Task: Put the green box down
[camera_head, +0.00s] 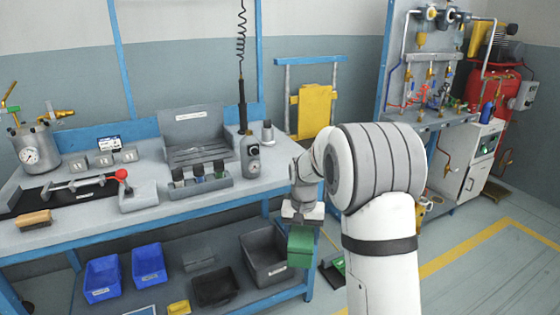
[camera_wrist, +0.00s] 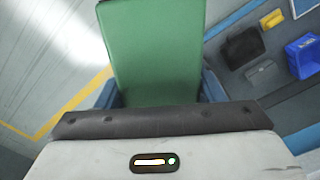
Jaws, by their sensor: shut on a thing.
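The green box (camera_head: 301,247) hangs below my gripper (camera_head: 302,220) in the head view, in front of the right end of the blue bench. My gripper is shut on it. In the wrist view the green box (camera_wrist: 153,50) fills the top middle, in front of the gripper body. The fingertips are mostly hidden by the box and the gripper body. The box is in the air, apart from the bench top (camera_head: 215,190), and looks level.
The lower shelf holds blue bins (camera_head: 150,264), a black bin (camera_head: 214,287) and a grey bin (camera_head: 265,256). The bench top carries a bottle rack (camera_head: 201,185), a dark bottle (camera_head: 250,155) and a gauge pot (camera_head: 36,148). Open floor (camera_head: 480,280) lies to the right.

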